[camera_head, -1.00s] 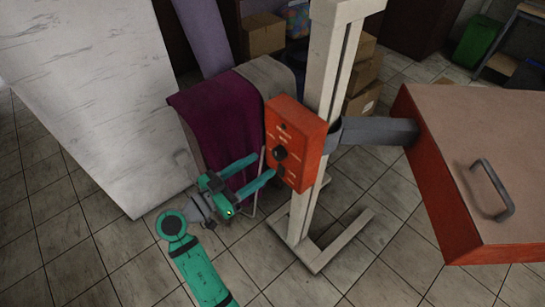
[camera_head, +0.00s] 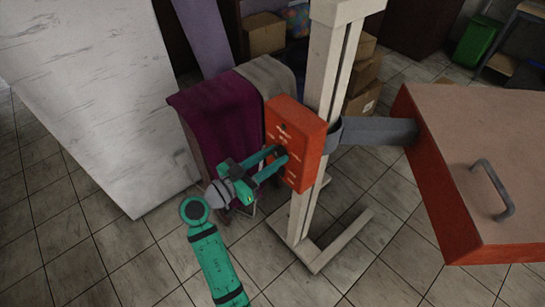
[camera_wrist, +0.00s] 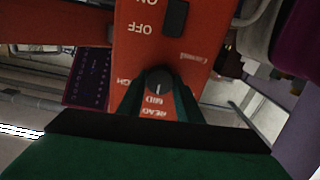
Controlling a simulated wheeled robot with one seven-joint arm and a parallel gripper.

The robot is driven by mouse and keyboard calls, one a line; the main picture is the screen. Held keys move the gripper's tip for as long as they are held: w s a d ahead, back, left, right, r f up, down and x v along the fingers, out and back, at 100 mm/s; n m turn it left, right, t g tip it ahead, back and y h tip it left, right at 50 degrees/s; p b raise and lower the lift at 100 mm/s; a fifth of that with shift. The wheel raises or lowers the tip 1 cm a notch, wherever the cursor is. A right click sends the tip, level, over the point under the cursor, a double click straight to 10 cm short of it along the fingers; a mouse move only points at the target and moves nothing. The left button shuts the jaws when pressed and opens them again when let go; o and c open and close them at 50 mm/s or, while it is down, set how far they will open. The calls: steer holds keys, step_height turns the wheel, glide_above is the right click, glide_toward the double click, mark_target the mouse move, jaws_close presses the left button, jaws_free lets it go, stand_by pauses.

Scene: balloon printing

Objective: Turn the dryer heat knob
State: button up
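The dryer's orange control box (camera_head: 296,142) is fixed to a pale upright post. Its black round heat knob (camera_wrist: 159,82) shows in the wrist view with a light pointer line, above the "MID" label. In the head view my gripper mostly hides the knob. My green gripper (camera_head: 276,160) reaches the box's front face from the left. In the wrist view its two fingers (camera_wrist: 160,92) stand on either side of the knob, seemingly with narrow gaps; I cannot tell whether they touch it. An on/off switch (camera_wrist: 176,17) sits on the same panel.
The post (camera_head: 335,75) stands on a forked floor base (camera_head: 330,245). A grey arm joins it to the large orange-sided dryer panel (camera_head: 440,190) at right. A purple cloth (camera_head: 220,120) hangs close behind my gripper. A white slab (camera_head: 95,90) stands at left.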

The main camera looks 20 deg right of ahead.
steer(key=shift+n, duration=0.3)
steer(key=n, duration=1.1)
steer(key=shift+n, duration=0.3)
stand_by(0.6)
steer(key=o, duration=1.1)
steer(key=shift+c, duration=0.2)
steer(key=shift+a, duration=0.1)
steer(key=v, duration=1)
steer(key=shift+a, duration=0.4)
